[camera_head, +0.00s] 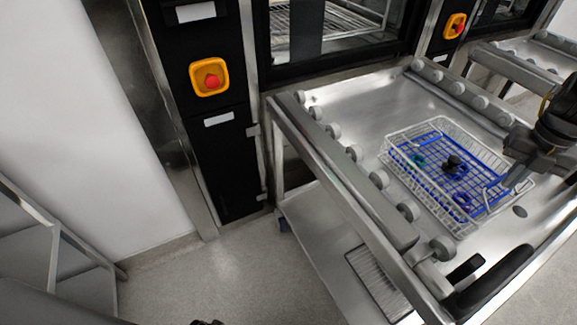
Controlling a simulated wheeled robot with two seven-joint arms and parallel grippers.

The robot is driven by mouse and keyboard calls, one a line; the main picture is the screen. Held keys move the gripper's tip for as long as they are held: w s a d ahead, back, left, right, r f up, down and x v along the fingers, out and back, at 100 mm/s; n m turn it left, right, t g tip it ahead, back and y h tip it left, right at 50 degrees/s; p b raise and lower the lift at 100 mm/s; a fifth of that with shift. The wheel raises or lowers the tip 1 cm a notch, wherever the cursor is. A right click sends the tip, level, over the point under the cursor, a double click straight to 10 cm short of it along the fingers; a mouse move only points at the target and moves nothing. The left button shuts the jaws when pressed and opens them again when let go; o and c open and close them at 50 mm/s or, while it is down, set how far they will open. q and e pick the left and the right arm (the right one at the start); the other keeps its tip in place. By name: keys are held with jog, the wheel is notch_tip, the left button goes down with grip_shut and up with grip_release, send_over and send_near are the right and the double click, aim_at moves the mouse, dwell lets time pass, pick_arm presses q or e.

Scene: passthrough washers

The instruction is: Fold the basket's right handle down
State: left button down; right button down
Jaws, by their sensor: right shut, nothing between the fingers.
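The white wire basket (459,232) sits on the steel table of a trolley at the right. Blue bars and a blue grid (432,160) show in it, with small dark, teal and purple items on the grid. A blue bar at the basket's right side, which looks like the right handle (487,202), runs close to my right gripper. My right gripper (507,184) comes in from the right, shut and empty, over the basket's right end. I cannot tell whether it touches the handle or how far the handle is tilted. My left gripper is not in view.
The trolley table (350,107) has rows of grey rollers (380,178) along its sides. A black washer front with a red button (211,81) stands behind. A black trolley handle (492,283) is at the front right. Bare steel lies behind the basket.

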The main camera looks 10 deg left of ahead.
jog(key=shift+w+a+p, duration=0.3)
jog(key=shift+w, duration=0.1)
jog(key=shift+w+a, duration=0.55)
jog(key=shift+w, duration=0.1)
jog(key=shift+r, duration=0.1)
notch_tip(320, 180, up, 7)
jog(key=p, duration=0.5)
